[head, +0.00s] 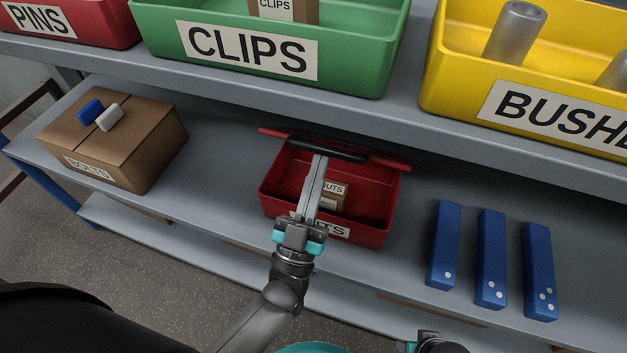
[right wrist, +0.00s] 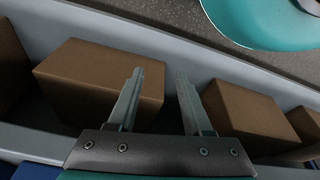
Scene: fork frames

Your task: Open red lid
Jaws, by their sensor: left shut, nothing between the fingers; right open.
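The red lid (head: 385,163) is tilted up at the back of the red NUTS bin (head: 375,233), and a black handle bar (head: 330,149) runs along it. The bin's front is uncovered, with small NUTS boxes (head: 334,193) inside. My left gripper (head: 320,158) reaches over the bin from the front. Its fingers are shut with nothing between them, and the tips are at the black handle; I cannot tell whether they touch it. My right gripper (right wrist: 160,95) is open and empty in the right wrist view, above brown boxes; little of its arm shows in the head view.
A cardboard BOLTS box (head: 115,130) with a blue and a white block on top stands left of the bin. Above are the green CLIPS bin (head: 350,70) and yellow BUSH-labelled bin (head: 460,90). Brown boxes (right wrist: 100,80) sit on a lower shelf.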

